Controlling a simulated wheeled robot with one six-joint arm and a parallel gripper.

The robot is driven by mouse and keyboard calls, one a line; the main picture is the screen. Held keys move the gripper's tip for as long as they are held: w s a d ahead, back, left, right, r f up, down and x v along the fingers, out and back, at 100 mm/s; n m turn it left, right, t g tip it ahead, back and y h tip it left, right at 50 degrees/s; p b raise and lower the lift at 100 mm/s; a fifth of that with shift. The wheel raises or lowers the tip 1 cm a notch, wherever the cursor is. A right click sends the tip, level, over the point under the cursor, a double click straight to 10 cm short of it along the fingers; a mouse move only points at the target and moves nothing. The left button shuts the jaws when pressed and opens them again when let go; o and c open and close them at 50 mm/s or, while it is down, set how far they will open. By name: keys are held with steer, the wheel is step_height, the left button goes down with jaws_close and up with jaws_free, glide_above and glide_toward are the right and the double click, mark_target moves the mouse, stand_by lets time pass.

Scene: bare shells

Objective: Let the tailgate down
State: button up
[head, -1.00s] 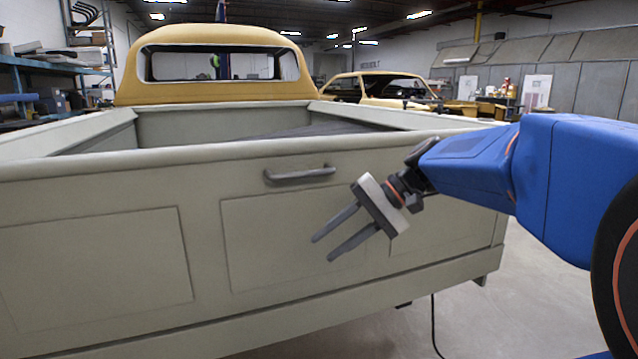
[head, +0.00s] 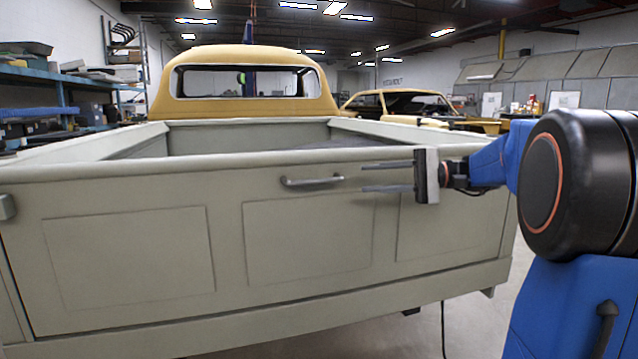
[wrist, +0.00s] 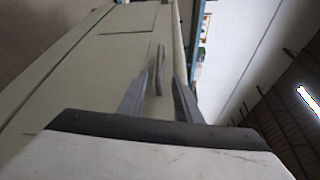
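The tailgate (head: 310,240) of the pickup is upright and closed across the back of the bed. Its grey bar handle (head: 312,182) sits near the top edge, a little left of my gripper. My gripper (head: 364,178) is open and empty, its two fingers pointing left toward the handle's right end, apart from it. In the wrist view the handle (wrist: 160,68) lies beyond and between the two spread fingers (wrist: 158,100), with the tailgate face (wrist: 75,75) on the left.
The truck bed's side walls (head: 90,148) run forward to the yellow cab (head: 240,108). Shelving (head: 80,95) stands at the left and another yellow car (head: 400,105) behind at the right. A dark cable (head: 443,325) hangs near the floor.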

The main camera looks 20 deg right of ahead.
mark_target(327, 181)
steer(key=x, duration=1.3)
steer(key=shift+w+a+f, duration=0.1)
steer(key=shift+w+a, duration=0.05)
steer(key=shift+a, duration=0.2)
jaws_close()
